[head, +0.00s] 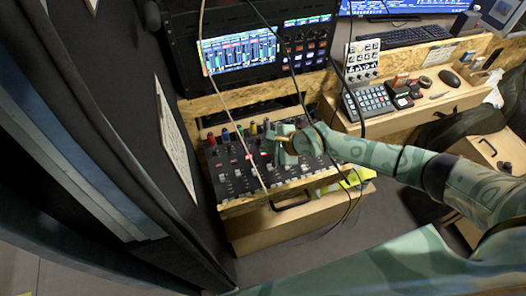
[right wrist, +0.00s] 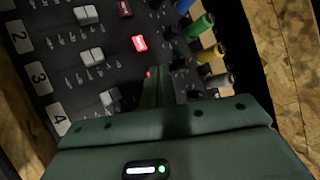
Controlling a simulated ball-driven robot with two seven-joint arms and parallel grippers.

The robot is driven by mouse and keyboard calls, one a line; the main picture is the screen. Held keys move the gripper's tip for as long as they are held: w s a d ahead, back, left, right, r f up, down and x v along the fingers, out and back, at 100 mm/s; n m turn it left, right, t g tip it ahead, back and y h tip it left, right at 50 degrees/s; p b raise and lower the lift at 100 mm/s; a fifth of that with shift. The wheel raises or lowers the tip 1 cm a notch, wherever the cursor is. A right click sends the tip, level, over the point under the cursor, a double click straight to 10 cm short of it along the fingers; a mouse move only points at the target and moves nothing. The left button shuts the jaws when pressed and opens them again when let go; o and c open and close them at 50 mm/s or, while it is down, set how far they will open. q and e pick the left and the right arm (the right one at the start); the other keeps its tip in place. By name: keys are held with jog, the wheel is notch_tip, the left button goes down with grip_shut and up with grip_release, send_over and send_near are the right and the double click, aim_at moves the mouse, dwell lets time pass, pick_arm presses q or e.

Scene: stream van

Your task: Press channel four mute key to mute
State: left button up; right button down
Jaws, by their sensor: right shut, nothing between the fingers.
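The mixer (head: 222,187) lies on the wooden bench in the head view, with rows of faders, keys and coloured knobs. In the right wrist view, channel labels 2, 3 and 4 (right wrist: 58,118) show beside their white fader caps. The channel three key (right wrist: 139,43) is lit red; another red key shows above it. My right gripper (head: 285,150) is shut and empty, its fingertips (right wrist: 157,78) over the channel four row. A small red glow (right wrist: 149,73) shows beside the fingertips; the channel four mute key is mostly hidden by them. I cannot tell whether they touch it. My left gripper is not in view.
Coloured knobs (right wrist: 203,25) stand up close to the right fingers. Thin cables (head: 237,115) hang across the mixer in the head view. A screen (head: 240,53) stands behind it, and a keypad (head: 368,103) sits on the right-hand shelf. A dark curtain-like panel is at left.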

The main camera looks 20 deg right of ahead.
jog(key=shift+r+p, duration=0.45)
jog(key=shift+r, duration=0.2)
notch_tip(320, 180, up, 6)
jog(key=p, duration=0.5)
dwell(1.1)
